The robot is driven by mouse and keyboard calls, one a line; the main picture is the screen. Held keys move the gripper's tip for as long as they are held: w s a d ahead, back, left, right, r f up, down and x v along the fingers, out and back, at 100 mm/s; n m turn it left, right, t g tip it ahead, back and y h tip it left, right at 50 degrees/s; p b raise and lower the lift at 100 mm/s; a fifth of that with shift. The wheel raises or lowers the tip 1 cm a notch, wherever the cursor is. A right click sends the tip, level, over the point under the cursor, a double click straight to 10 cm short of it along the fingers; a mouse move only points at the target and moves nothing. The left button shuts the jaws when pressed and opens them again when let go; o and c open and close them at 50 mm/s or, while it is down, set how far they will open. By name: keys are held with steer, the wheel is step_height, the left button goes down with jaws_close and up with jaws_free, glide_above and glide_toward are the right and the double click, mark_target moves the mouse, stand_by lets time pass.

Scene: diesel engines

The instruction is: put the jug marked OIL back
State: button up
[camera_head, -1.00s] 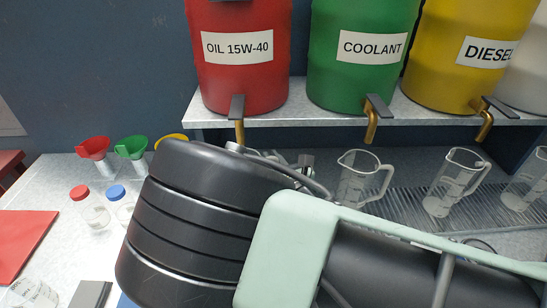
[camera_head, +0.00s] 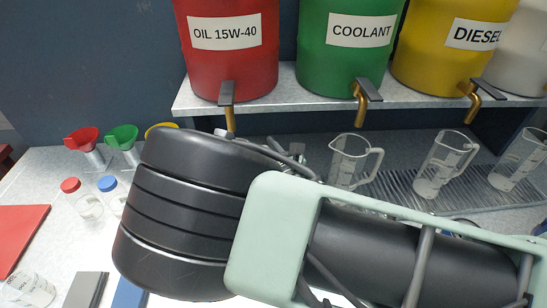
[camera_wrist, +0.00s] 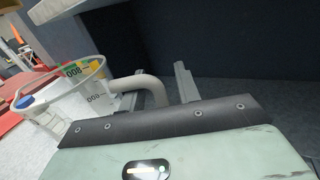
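A clear jug (camera_wrist: 52,106) with a grey rim and a thick beige handle (camera_wrist: 148,84) is at the left in the wrist view. Dark measuring marks show on it; I cannot read the word OIL. My gripper (camera_wrist: 163,84) has its two fingers apart, one on each side of the handle's outer part. A dark gap shows between the handle and the right finger, so the gripper looks open around it. The handle hides part of the left finger. In the head view my arm hides the gripper and this jug.
Three clear jugs (camera_head: 350,162) stand on a ribbed drip tray (camera_head: 395,190) under the shelf (camera_head: 290,88). Above are the red oil drum (camera_head: 228,65), green coolant drum (camera_head: 345,70) and yellow diesel drum (camera_head: 440,60) with taps. Funnels (camera_head: 82,138) and capped bottles (camera_head: 88,203) stand left.

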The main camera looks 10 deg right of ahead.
steer(key=b+v, duration=0.3)
steer(key=v, duration=0.9)
